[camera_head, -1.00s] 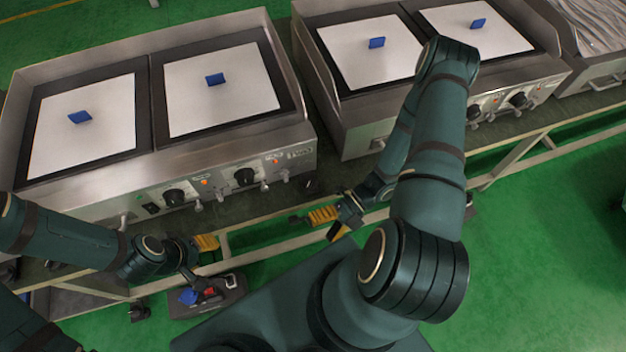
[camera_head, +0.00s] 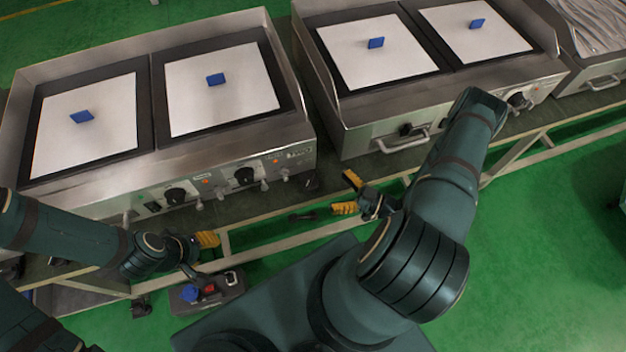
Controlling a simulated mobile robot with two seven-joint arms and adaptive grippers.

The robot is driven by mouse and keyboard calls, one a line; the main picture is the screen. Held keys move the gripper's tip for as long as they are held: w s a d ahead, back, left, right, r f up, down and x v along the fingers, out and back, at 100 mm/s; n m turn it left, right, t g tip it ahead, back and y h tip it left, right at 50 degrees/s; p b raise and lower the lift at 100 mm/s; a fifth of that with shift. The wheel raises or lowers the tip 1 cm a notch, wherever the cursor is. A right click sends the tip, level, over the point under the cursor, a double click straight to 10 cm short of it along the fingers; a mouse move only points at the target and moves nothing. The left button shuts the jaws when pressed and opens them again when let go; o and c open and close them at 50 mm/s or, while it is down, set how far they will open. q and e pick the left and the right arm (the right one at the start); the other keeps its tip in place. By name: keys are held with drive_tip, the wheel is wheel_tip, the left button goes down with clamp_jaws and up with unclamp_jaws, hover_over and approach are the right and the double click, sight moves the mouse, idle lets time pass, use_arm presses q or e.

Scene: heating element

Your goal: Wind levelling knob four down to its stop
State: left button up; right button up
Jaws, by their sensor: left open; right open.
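The near-left griddle (camera_head: 225,150) has two large black knobs, a left one (camera_head: 176,195) and a right one (camera_head: 245,175), with small silver fittings beside them. I cannot tell which part is levelling knob four. A dark foot-like part (camera_head: 311,182) shows under this griddle's right front corner. My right gripper (camera_head: 346,194) is open and empty, its yellow fingers apart, in front of the bench edge and to the right of that corner. My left gripper (camera_head: 206,240) is open, below the left griddle's front; one yellow finger shows clearly and the other is hard to make out.
A second griddle (camera_head: 360,135) stands to the right, with a front handle (camera_head: 403,140) and a black knob (camera_head: 405,129); my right arm partly covers its front. A small dark object (camera_head: 301,216) lies near the bench rail. A dark box (camera_head: 208,292) sits below my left gripper.

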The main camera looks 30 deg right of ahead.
sight(312, 181)
drive_tip(key=x, duration=0.8)
